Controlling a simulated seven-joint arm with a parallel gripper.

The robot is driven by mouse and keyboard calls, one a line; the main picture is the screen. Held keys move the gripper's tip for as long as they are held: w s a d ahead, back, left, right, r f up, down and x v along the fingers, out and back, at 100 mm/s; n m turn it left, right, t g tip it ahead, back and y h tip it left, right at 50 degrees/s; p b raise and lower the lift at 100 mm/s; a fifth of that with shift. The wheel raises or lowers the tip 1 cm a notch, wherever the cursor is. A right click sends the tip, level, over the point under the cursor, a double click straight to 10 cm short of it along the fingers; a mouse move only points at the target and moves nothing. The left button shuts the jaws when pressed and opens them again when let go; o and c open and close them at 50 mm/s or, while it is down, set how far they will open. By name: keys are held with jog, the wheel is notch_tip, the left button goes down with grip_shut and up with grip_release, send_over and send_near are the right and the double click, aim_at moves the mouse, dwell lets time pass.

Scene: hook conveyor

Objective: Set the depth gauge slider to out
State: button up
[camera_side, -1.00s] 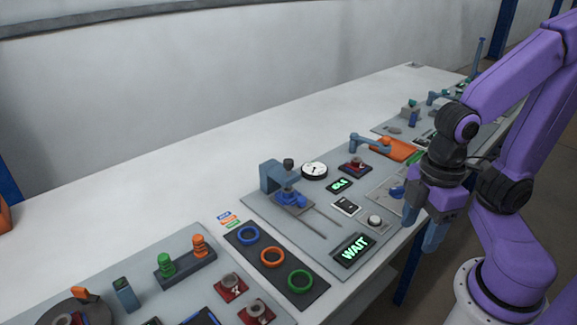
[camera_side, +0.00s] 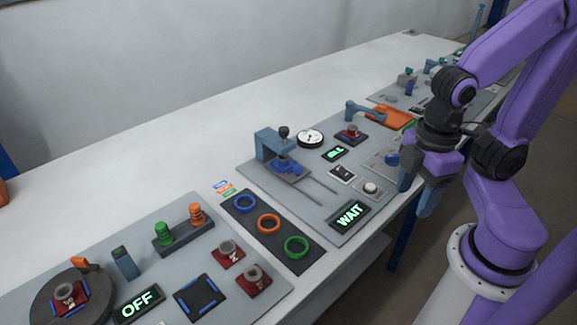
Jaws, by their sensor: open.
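The depth gauge appears to be the blue-grey bracket (camera_side: 270,143) with a dark knob on top, on the grey middle panel. A blue slider block (camera_side: 288,166) sits under the bracket at the near end of its grey plate. Two thin rails (camera_side: 314,182) run from it toward the right front and are bare. A round white dial (camera_side: 310,138) stands just behind it. My gripper (camera_side: 415,192) is open and empty, pointing down at the panel's right front edge, well to the right of the slider. Its fingers partly overlap each other in this view.
A lit WAIT display (camera_side: 349,215), a white button (camera_side: 371,188) and a small green display (camera_side: 335,153) lie between slider and gripper. A blue lever (camera_side: 365,111) stands behind. Coloured rings (camera_side: 269,225) lie to the left. The white table behind the panels is clear.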

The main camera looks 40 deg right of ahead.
dwell(0.3)
jog(key=c, duration=0.4)
jog(key=shift+o, duration=0.2)
jog(key=w+a+r+m, duration=0.1)
jog(key=w+a, duration=0.2)
jog(key=w, duration=0.6)
jog(key=m, duration=0.3)
send_over(299, 167)
notch_tip(299, 167, down, 2)
jog(key=f, duration=0.1)
notch_tip(299, 167, down, 16)
jog(key=shift+w+f, duration=0.15)
grip_shut()
